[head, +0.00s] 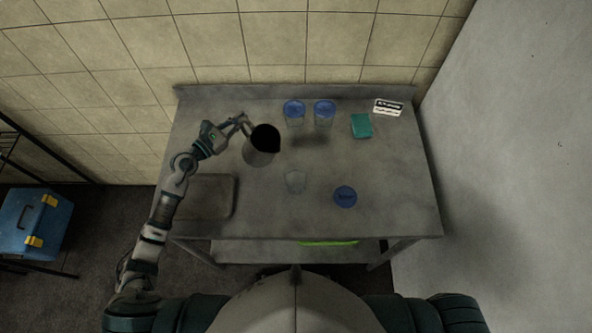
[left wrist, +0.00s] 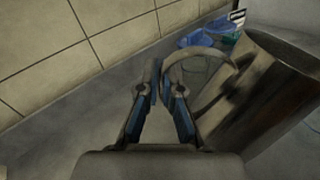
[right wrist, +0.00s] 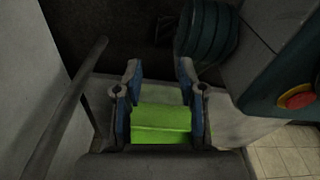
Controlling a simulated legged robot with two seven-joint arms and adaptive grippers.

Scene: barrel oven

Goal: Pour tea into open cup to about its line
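The dark metal tea jug (head: 258,157) is at the left-middle of the table, its black mouth facing up. My left gripper (head: 243,122) is at its handle. In the left wrist view the fingers (left wrist: 158,85) are nearly together on the curved handle (left wrist: 225,58). I cannot tell whether the jug touches the table. My right gripper (right wrist: 158,85) is open and empty, outside the head view.
Two blue-lidded cups (head: 294,108) (head: 325,109) stand at the back. A teal block (head: 361,126) and a black-and-white label (head: 388,107) are at back right. A flat grey tray (head: 228,209) is front left. A green item (head: 329,243) shows below the table's front edge.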

